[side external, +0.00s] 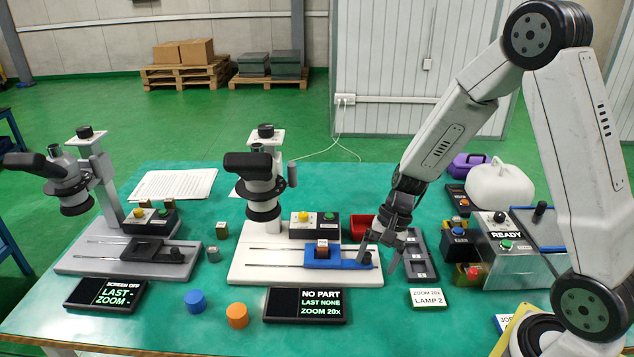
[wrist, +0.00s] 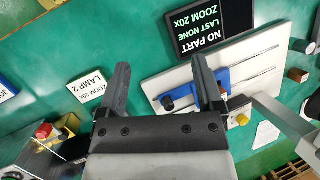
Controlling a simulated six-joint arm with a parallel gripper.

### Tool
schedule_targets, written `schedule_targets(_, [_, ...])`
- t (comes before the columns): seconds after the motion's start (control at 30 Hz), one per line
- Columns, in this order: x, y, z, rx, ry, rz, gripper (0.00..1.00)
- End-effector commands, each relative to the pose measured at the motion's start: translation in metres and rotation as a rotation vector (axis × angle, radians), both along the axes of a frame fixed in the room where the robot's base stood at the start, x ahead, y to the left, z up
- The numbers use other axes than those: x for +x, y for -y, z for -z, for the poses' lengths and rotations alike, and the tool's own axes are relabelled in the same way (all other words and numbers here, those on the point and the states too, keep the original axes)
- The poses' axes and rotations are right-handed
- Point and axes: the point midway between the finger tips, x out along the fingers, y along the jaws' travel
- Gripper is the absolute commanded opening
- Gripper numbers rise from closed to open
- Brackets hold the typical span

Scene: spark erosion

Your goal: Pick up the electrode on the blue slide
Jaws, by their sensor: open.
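In the side view a small copper-brown electrode (side external: 322,250) with a pale top sits on the blue slide (side external: 345,264), on the white base of the middle microscope. My gripper (side external: 385,257) is open and empty, to the right of the electrode, near the black knob end of the slide. In the wrist view my gripper (wrist: 160,65) shows its two fingers spread, with nothing between the tips. The blue slide (wrist: 185,94) lies partly behind one finger. That finger and the gripper body hide most of the electrode there.
The microscope head (side external: 262,188) stands left of my gripper, with a button box (side external: 315,228) behind the slide. A screen (side external: 305,306) reading NO PART lies in front. A dark tray (side external: 418,262) and a LAMP 2 sign (side external: 429,299) lie to the right. A grey microscope stands left.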

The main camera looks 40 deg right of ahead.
Motion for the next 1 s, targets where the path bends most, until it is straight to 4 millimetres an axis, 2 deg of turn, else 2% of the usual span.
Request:
schedule_targets(0.37, [0.06, 0.031, 0.039, 0.382, -0.134, 0.547, 0.85])
schedule_targets(0.6, [0.099, 0.068, 0.063, 0.645, -0.159, 0.866, 0.85])
schedule_targets(0.8, [0.12, 0.102, 0.078, 0.825, -0.147, 1.061, 0.85])
schedule_targets(1.0, [0.127, 0.118, 0.084, 0.905, -0.134, 1.14, 0.85])
